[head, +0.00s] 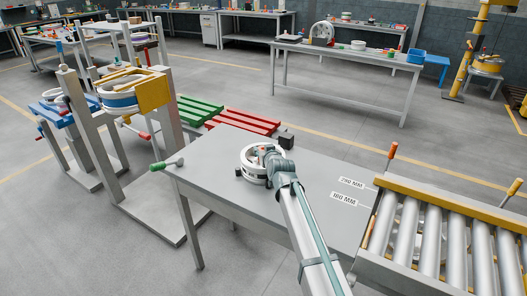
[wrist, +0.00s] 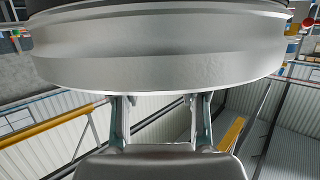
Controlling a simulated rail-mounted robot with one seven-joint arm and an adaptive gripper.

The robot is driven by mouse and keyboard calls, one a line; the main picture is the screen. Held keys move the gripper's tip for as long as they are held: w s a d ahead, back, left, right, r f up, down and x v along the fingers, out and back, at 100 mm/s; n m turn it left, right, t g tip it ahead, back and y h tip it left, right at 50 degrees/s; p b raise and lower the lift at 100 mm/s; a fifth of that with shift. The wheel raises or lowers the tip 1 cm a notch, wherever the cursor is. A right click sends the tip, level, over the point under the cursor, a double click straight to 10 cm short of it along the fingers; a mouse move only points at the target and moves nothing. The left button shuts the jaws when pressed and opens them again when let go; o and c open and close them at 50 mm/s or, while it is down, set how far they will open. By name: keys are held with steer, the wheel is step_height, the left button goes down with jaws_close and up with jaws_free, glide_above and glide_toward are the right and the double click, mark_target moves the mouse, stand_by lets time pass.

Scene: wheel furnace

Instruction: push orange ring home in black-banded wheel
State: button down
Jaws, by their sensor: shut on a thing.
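A silver wheel (head: 252,176) lies on the grey table in the head view, with my gripper (head: 268,152) at its right upper side. In the wrist view the silver wheel's rim (wrist: 160,50) fills the upper part, close to the camera, with a dark strip (wrist: 70,5) along its top edge. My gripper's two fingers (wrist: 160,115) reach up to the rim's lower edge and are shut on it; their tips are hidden. A small reddish patch shows inside the wheel in the head view, too small to name. I cannot make out an orange ring.
A roller conveyor (head: 440,215) with a yellow rail stands right of the table (head: 215,150). A press stand with a blue-banded wheel (head: 122,98) stands at left. Green (head: 190,108) and red (head: 245,122) racks lie behind the table.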

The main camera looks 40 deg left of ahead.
steer(key=shift+f+b, duration=0.45)
steer(key=shift+f, duration=0.3)
steer(key=c, duration=0.5)
jaws_free()
steer(key=shift+r, duration=0.1)
steer(key=shift+c, duration=0.2)
